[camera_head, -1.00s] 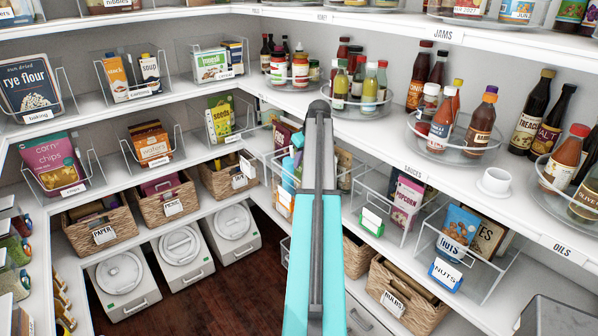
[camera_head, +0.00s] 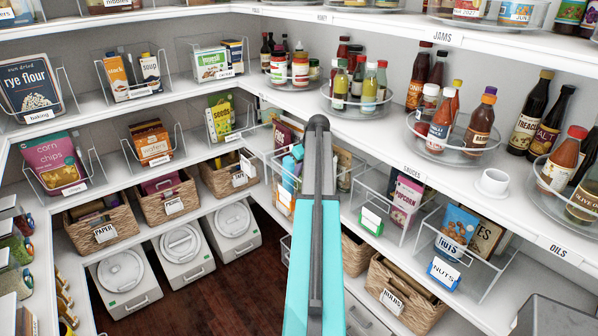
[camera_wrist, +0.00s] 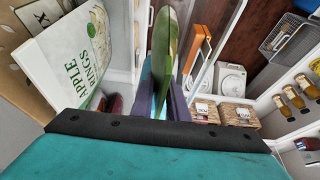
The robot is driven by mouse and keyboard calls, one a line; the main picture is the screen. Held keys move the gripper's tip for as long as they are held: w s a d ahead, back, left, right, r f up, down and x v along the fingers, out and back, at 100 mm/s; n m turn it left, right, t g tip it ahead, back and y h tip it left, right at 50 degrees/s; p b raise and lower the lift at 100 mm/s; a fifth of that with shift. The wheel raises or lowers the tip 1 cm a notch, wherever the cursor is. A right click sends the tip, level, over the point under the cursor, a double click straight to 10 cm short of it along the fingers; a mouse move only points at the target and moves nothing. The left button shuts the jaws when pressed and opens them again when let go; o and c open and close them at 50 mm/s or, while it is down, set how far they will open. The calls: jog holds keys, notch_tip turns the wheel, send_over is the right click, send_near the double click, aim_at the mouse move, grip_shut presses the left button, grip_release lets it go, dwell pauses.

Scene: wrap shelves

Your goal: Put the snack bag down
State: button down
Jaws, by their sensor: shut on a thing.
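My gripper (camera_wrist: 168,100) is shut on a thin, upright green bag (camera_wrist: 161,40) in the wrist view. I take it to be the snack bag, seen nearly edge-on, so its print cannot be read. In the head view my own arm stands in front of the lower right shelves. It hides most of the gripper and the held bag. I cannot tell from these views whether the bag touches a shelf.
A white apple rings package (camera_wrist: 72,55) stands close at the left of the gripper in the wrist view. In the head view, a popcorn package (camera_head: 406,203) sits in a wire rack right of my arm. A corn chips bag (camera_head: 52,160) stands at the left.

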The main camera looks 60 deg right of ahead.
jog(key=shift+f, duration=0.1)
jog(key=c, duration=1.7)
grip_release()
jog(key=shift+b+v, duration=1.65)
jog(key=shift+v, duration=4.45)
jog(key=shift+w, duration=0.1)
